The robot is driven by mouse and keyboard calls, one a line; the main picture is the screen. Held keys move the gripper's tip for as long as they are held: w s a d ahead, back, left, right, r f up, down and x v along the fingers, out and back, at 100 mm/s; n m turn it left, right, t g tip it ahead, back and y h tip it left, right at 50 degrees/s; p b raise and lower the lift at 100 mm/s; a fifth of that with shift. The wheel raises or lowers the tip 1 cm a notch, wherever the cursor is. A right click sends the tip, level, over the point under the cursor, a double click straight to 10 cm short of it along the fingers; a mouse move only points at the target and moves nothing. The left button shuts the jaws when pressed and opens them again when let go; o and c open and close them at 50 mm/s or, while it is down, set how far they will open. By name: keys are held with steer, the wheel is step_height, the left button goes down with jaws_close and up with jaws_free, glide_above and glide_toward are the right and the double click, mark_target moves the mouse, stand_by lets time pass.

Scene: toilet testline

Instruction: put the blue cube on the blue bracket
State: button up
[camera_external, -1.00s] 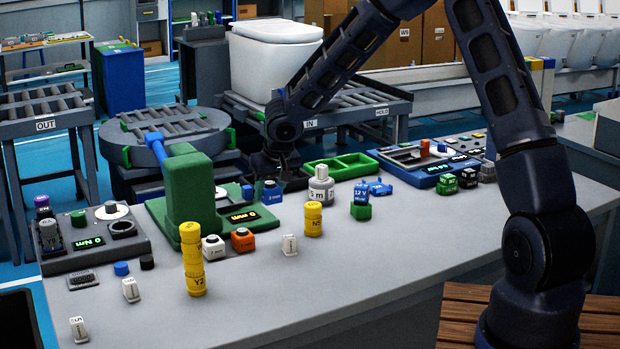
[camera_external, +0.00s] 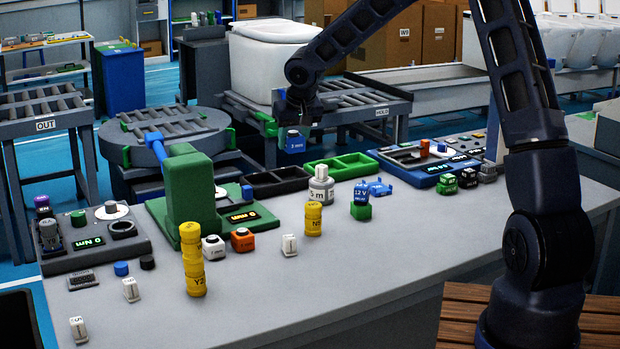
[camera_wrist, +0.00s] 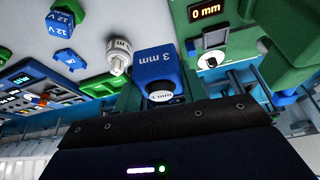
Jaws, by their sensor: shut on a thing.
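The blue cube (camera_external: 293,144), marked 3 mm, hangs in the air below my gripper (camera_external: 295,122), above the back of the bench. In the wrist view the cube (camera_wrist: 160,68) is large, with a white-topped round knob on its near side. My gripper is shut on it; the fingertips are hard to make out. The small blue bracket (camera_external: 380,187) lies on the bench, to the right of the cube and lower. It also shows in the wrist view (camera_wrist: 70,59), left of the cube, with nothing seen on it.
A blue 12 V block (camera_external: 361,193) on a green block (camera_external: 361,211) stands just left of the bracket. A grey-white cylinder (camera_external: 321,186) stands further left. Black (camera_external: 265,191) and green (camera_external: 316,164) trays lie behind. A green press-like stand (camera_external: 188,190) rises at left.

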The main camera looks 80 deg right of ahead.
steer(key=s+d+r+m, duration=0.1)
steer(key=s+d, duration=0.3)
steer(key=d, duration=0.3)
steer(key=s+d+m, duration=0.1)
steer(key=s+d, duration=0.3)
steer(key=d, duration=0.3)
steer(key=r+m+g, duration=0.1)
glide_above(383, 190)
steer(key=shift+h, duration=0.4)
step_height(383, 190, down, 19)
steer(key=shift+f, duration=0.1)
steer(key=shift+f, duration=0.5)
steer(key=o, duration=1)
steer(key=shift+r, duration=0.5)
steer(key=v, duration=1.2)
steer(key=shift+w+a+r, duration=0.1)
steer(key=shift+r, duration=0.05)
